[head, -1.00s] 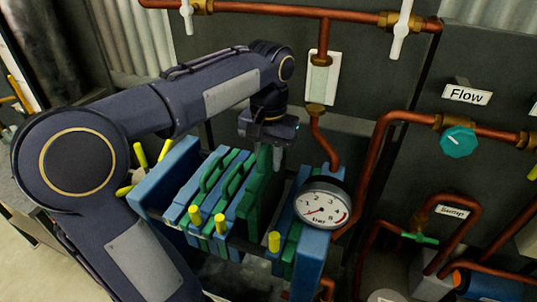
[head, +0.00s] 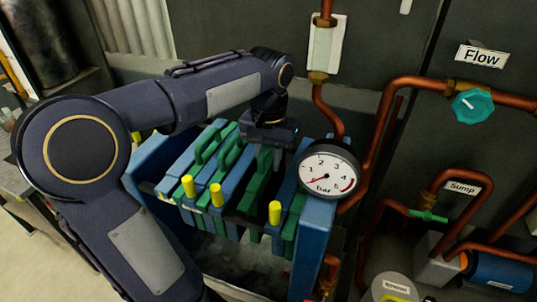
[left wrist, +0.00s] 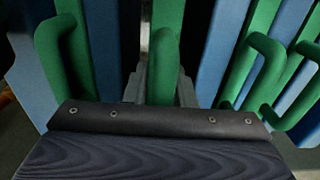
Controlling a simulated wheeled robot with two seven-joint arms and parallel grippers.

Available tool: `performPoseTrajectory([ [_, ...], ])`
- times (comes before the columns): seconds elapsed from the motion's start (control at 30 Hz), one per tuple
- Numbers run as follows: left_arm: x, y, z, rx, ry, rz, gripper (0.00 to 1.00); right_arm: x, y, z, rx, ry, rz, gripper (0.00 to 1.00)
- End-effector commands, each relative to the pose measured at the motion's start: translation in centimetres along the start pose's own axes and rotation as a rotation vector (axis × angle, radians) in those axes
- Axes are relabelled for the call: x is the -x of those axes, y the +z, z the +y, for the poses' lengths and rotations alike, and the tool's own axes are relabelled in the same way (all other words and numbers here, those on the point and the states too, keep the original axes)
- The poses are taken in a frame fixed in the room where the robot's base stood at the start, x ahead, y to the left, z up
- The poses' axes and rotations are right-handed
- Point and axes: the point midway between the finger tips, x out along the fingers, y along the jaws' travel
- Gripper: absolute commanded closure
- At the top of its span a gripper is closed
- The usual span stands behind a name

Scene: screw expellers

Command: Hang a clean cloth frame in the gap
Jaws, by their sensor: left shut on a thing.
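My left gripper (head: 266,146) is over the filter press and points down, shut on the handle of a green frame (head: 258,188). In the left wrist view the grey fingers (left wrist: 161,78) sit either side of the green handle (left wrist: 166,60). The held frame hangs between the blue plates, low in the row; whether its lugs rest on the rails is hidden. Dark gap shows beside it. Other green frames (head: 228,152) and blue plates (head: 180,165) stand to its left. Cloth on the held frame cannot be made out. My right gripper is not in view.
A pressure gauge (head: 328,170) tops the blue end block (head: 317,215) just right of the gripper. Yellow knobs (head: 275,213) stand along the front. Copper pipes (head: 375,120) and a teal Flow valve (head: 472,106) are to the right.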

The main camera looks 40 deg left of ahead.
Motion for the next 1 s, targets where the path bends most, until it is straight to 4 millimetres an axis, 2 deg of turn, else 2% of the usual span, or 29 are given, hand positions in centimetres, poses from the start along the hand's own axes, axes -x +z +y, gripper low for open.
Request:
performPoseTrajectory([
  [0.13, -0.59, -0.03, -0.01, 0.000, 0.000, 0.002, 1.00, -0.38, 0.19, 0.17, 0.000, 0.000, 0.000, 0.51],
  [0.47, -0.64, -0.03, 0.00, 0.000, 0.000, 0.002, 1.00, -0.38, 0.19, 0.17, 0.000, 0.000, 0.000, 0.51],
  [0.5, -0.64, -0.03, 0.00, 0.000, 0.000, 0.002, 0.73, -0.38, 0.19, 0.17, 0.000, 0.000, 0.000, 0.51],
  [0.67, -0.65, -0.02, 0.01, 0.000, 0.000, 0.001, 0.52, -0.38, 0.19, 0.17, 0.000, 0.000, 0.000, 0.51],
  [1.0, -0.25, -0.02, 0.01, 0.000, 0.000, 0.000, 0.51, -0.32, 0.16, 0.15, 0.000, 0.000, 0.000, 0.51],
])
